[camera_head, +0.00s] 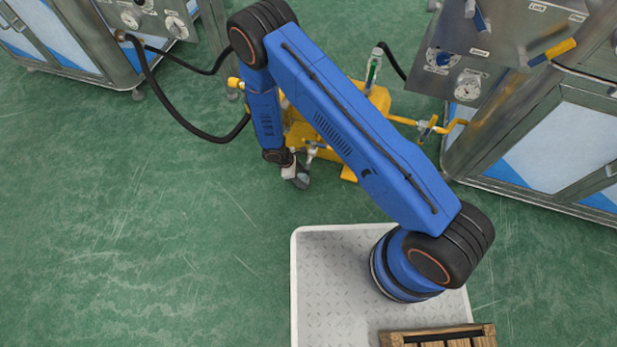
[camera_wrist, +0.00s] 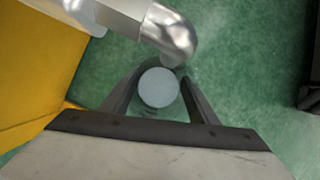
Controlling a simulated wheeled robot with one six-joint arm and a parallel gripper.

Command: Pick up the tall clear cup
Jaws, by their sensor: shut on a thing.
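In the wrist view, a round, pale grey-blue top (camera_wrist: 159,89) sits between the two dark fingers of my gripper (camera_wrist: 162,82). I take it to be the tall clear cup, seen end-on, so its height and lower part are hidden. The fingers close around it from both sides. In the head view, my gripper (camera_head: 299,175) points down beside the yellow machine; the cup cannot be made out clearly there.
A silver pipe elbow (camera_wrist: 170,35) lies very close past the fingertips. The yellow machine (camera_wrist: 30,75) is at the left of the wrist view. Steel cabinets (camera_head: 545,130) stand right, with another cabinet (camera_head: 75,40) at upper left. Green floor (camera_head: 130,220) is clear at left.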

